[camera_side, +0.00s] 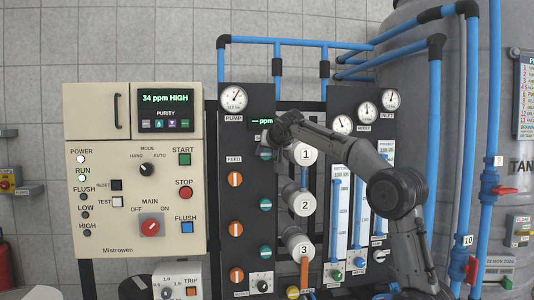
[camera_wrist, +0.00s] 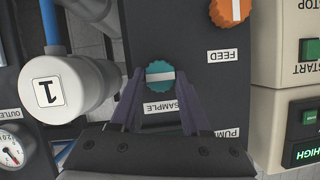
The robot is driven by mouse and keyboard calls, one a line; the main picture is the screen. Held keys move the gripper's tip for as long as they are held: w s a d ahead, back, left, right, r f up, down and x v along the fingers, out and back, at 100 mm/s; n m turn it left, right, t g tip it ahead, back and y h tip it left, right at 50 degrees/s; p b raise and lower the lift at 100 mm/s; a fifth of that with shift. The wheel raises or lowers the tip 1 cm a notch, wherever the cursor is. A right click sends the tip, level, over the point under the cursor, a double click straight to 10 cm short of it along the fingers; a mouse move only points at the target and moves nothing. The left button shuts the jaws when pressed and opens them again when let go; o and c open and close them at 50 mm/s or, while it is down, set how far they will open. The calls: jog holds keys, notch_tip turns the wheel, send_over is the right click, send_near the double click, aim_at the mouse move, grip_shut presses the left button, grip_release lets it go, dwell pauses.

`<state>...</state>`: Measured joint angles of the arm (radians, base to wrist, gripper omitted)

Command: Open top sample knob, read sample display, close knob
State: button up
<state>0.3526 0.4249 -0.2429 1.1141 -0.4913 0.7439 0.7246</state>
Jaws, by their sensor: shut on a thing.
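The top sample knob (camera_wrist: 160,76) is teal with a white bar lying about level, above an upside-down SAMPLE label in the wrist view. My gripper (camera_wrist: 160,73) has a finger on each side of it and is shut on it. In the side view my gripper (camera_side: 272,138) is at the top of the dark panel and the knob is mostly hidden behind it. The sample display (camera_side: 262,121) shows green dashes and "ppm", partly covered by my arm. The lower teal knobs (camera_side: 265,205) also have level bars.
The white vessel marked 1 (camera_side: 305,154) stands close beside my gripper; it also shows in the wrist view (camera_wrist: 70,90). Orange feed knobs (camera_side: 235,179) are on the left. The beige control cabinet (camera_side: 130,210) has a screen (camera_side: 165,98) reading "34 ppm HIGH".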

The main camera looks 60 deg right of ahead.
grip_shut()
jog(key=n, duration=0.1)
jog(key=n+g+h, duration=0.1)
jog(key=n, duration=0.1)
jog(key=shift+w+a, duration=0.2)
jog(key=n+g+h, duration=0.1)
jog(key=n+h, duration=0.1)
jog(key=n, duration=0.1)
jog(key=shift+w+a+f+g, duration=0.1)
jog(key=shift+g, duration=0.3)
jog(key=n+h, duration=0.2)
jog(key=n, duration=0.1)
jog(key=shift+f+n+g, duration=0.1)
jog(key=shift+n+g, duration=0.2)
jog(key=shift+g, duration=0.1)
jog(key=shift+w+f+n+h, duration=0.15)
jog(key=shift+n+h, duration=0.85)
jog(key=shift+n, duration=0.7)
jog(key=o, duration=1)
grip_release()
